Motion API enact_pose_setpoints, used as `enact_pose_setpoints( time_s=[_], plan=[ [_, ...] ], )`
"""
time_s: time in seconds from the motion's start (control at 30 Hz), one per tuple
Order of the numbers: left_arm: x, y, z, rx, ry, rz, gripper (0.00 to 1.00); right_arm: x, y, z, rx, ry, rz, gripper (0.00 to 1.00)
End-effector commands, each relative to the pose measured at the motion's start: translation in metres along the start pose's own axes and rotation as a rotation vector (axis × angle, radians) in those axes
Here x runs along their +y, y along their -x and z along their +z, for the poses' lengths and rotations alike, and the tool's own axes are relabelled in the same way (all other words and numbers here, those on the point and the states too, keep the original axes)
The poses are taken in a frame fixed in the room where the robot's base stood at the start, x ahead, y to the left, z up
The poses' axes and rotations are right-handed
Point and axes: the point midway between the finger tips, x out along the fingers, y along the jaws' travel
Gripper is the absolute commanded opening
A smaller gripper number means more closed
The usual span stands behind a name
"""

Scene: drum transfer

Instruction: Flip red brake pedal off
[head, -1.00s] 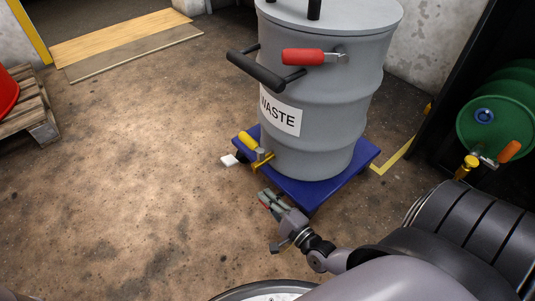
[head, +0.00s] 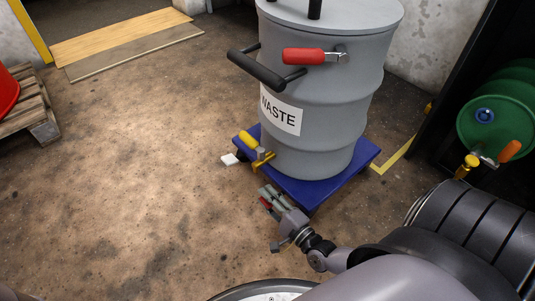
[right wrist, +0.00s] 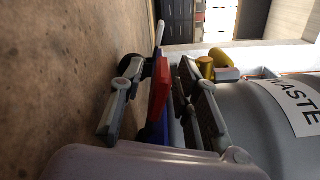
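The red brake pedal (right wrist: 160,88) shows in the right wrist view at the near edge of the blue dolly (head: 309,196). A small red part of it (head: 266,203) also shows in the head view. My right gripper (head: 269,199) is low by the dolly's front corner. In the right wrist view its fingers (right wrist: 157,95) are spread apart, one on each side of the red pedal, with visible gaps. The pedal's far end and its exact tilt are hard to tell. My left gripper is not in view.
A grey waste drum (head: 325,105) with a black handle stands on the dolly. A green drum (head: 495,123) lies at the right.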

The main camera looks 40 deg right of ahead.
Motion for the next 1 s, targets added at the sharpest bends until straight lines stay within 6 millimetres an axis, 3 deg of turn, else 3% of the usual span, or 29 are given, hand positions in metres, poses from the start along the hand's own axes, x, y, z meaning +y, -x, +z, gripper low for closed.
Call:
enact_pose_setpoints(
  time_s=[0.17, 0.5, 0.7, 1.0],
  plan=[
    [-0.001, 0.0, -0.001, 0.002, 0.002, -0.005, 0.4, 0.001, 0.01, 0.0, 0.0, 0.001, 0.002, 0.3],
    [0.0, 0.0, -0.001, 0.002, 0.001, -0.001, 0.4, 0.001, 0.078, 0.0, 0.0, 0.0, 0.004, 0.3],
    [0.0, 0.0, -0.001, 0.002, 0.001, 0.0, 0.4, 0.001, 0.109, -0.001, 0.001, 0.001, 0.003, 0.3],
    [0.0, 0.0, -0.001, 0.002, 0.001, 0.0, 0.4, 0.0, 0.121, 0.0, 0.0, 0.0, 0.0, 0.3]
  ],
)
